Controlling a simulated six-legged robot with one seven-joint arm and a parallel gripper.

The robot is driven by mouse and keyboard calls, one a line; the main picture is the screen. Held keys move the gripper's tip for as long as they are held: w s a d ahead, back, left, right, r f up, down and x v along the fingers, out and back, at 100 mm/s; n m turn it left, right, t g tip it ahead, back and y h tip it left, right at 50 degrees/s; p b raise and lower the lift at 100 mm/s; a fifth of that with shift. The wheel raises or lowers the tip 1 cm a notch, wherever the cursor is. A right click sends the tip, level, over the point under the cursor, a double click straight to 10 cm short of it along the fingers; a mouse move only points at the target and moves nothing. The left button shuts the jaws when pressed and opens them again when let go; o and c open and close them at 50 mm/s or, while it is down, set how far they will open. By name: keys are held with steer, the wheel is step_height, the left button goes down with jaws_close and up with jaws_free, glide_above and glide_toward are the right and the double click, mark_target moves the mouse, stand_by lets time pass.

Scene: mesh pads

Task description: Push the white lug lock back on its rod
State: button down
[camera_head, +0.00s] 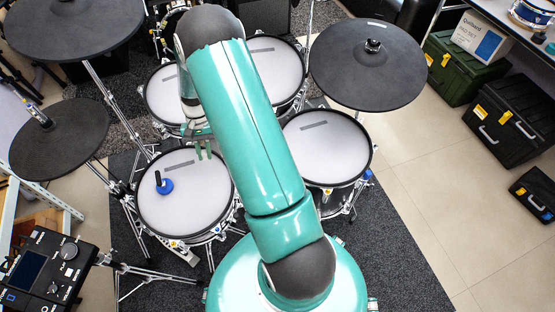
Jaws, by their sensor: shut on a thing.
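My gripper (203,150) shows small and green past the far end of my teal arm, at the far rim of the front left drum (185,213). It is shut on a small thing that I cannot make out. I cannot pick out the white lug lock or its rod at this size. My arm crosses the middle of the picture and hides part of the drum kit. A blue round piece with a dark upright handle (165,185) rests on the mesh head of that drum.
Other mesh drums stand at the front right (327,145) and behind. Dark cymbal pads (368,62) overhang left and right. A drum module (45,270) is at the lower left. Black cases (512,122) stand right. Tiled floor lies clear between them and the mat.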

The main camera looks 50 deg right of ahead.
steer(key=s+d+f+m+t, duration=0.1)
steer(key=s+d+m+t, duration=0.1)
steer(key=s+d+m, duration=0.3)
steer(key=s+d+f+m+t, duration=0.1)
steer(key=s+d+m, duration=0.4)
steer(key=s, duration=0.5)
steer(key=s+d+f+m+t, duration=0.1)
steer(key=s+d+m+t, duration=0.1)
steer(key=s+d+m, duration=0.4)
steer(key=shift+s+d+f+t+y, duration=0.15)
steer(key=shift+s+t+y, duration=0.2)
steer(key=shift+s, duration=0.4)
steer(key=shift+f, duration=0.1)
steer(key=shift+f, duration=2.8)
steer(key=c, duration=1.3)
jaws_free()
steer(key=shift+r, duration=0.1)
steer(key=v, duration=1.3)
steer(key=shift+d+r, duration=0.15)
steer(key=shift+r, duration=0.1)
